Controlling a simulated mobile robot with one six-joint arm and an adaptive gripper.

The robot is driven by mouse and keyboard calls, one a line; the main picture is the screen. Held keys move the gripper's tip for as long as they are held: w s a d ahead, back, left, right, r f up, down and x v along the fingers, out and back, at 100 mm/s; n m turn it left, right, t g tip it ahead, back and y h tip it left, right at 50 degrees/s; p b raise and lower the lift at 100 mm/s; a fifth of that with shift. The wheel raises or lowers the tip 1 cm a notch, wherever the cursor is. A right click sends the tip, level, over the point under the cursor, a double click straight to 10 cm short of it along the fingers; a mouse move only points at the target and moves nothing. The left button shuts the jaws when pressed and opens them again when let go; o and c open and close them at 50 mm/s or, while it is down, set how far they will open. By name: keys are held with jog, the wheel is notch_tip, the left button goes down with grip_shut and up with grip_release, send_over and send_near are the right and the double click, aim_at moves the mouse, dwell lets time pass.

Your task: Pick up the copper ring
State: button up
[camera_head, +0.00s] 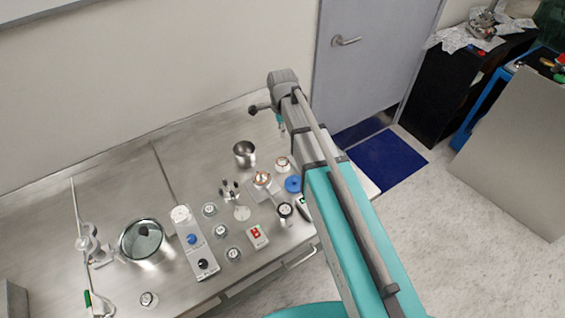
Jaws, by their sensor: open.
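A copper-coloured round piece (262,179), which looks like the copper ring, sits on a pale metal block on the steel bench, right of the middle. Its exact shape is too small to make out. My gripper (255,108) shows as a small dark shape at the far end of my arm, above the back of the bench. It is open, and no object shows in it. It is apart from the copper piece, up and behind it in the picture. My arm passes to the right of the copper piece and hides part of the bench's right end.
A steel cup (245,153), a whitish round part (282,163) and a blue disc (293,184) stand close around the copper piece. A grey control box (193,244), a steel bowl (142,240) and several small glass-like jars are further left. The wall borders the bench behind.

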notch_tip(320, 180, down, 8)
jog(key=b, duration=0.7)
jog(key=shift+b, duration=0.4)
jog(key=shift+f, duration=0.15)
jog(key=shift+w+f+b, duration=0.1)
jog(key=shift+f+b, duration=2.4)
jog(key=shift+b, duration=0.1)
jog(key=shift+f, duration=0.25)
grip_shut()
